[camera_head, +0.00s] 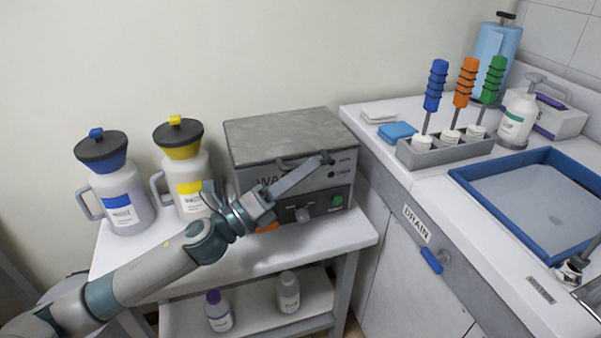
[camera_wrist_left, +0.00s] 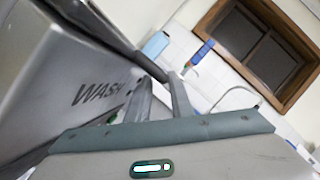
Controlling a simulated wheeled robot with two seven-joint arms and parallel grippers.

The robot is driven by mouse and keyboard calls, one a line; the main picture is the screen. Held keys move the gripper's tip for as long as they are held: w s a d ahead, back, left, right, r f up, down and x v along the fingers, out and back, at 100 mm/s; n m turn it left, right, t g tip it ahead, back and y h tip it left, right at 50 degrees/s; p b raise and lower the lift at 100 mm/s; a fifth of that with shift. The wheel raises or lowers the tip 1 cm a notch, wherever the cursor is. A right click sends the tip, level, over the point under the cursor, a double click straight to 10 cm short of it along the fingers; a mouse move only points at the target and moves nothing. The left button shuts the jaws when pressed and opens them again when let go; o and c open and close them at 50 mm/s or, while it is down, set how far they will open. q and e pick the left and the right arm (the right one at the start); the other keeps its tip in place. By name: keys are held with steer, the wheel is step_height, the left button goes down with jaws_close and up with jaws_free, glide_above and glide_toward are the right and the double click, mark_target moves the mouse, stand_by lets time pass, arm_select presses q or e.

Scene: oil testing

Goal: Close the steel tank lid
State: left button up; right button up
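The steel tank (camera_head: 335,178) is a grey metal box marked WASH on the left white table. Its flat grey lid (camera_head: 290,132) lies level across the top in the head view, with no clear gap showing. A dark bar handle (camera_head: 284,164) runs along the lid's front edge. My left gripper (camera_head: 322,160) reaches in front of the tank, its fingertips at the handle's right end. In the left wrist view the gripper's fingers (camera_wrist_left: 163,84) stand apart, with the handle's end (camera_wrist_left: 150,66) at their tips; whether they touch it is unclear.
Blue-topped (camera_head: 118,190) and yellow-topped jugs (camera_head: 189,180) stand left of the tank. Small bottles (camera_head: 288,292) sit on the shelf below. At right, the counter (camera_head: 440,190) holds a rack with coloured-handled tools (camera_head: 445,150) and a blue-rimmed basin (camera_head: 475,188).

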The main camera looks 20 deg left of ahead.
arm_select(q)
steer(key=shift+s+a, duration=0.1)
